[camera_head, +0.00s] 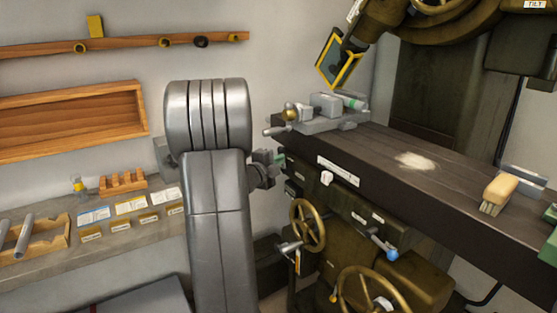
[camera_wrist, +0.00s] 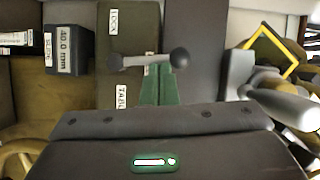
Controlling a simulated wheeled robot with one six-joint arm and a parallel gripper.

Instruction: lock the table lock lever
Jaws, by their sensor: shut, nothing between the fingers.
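The table lock lever (camera_wrist: 146,60) is a grey bar with a dark ball on its right end and a smaller dark knob on its left. It lies about level across the wrist view, by plates marked LOCK (camera_wrist: 113,21) and TABL (camera_wrist: 121,95). My gripper (camera_wrist: 157,68) has its green fingers together and empty. Their tips are at the bar, just left of the dark ball; I cannot tell whether they touch. In the head view, my gripper (camera_head: 280,157) is beside the front left end of the machine table (camera_head: 375,155). I cannot make out the lever there.
A block marked 40.0 mm (camera_wrist: 66,50) is left of the lever. A yellow-framed guard (camera_wrist: 270,50) and a pale rounded handle (camera_wrist: 282,107) are to the right. Brass handwheels (camera_head: 307,225) and a blue-knobbed lever (camera_head: 385,251) sit below the table. A brush (camera_head: 498,193) lies on it.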

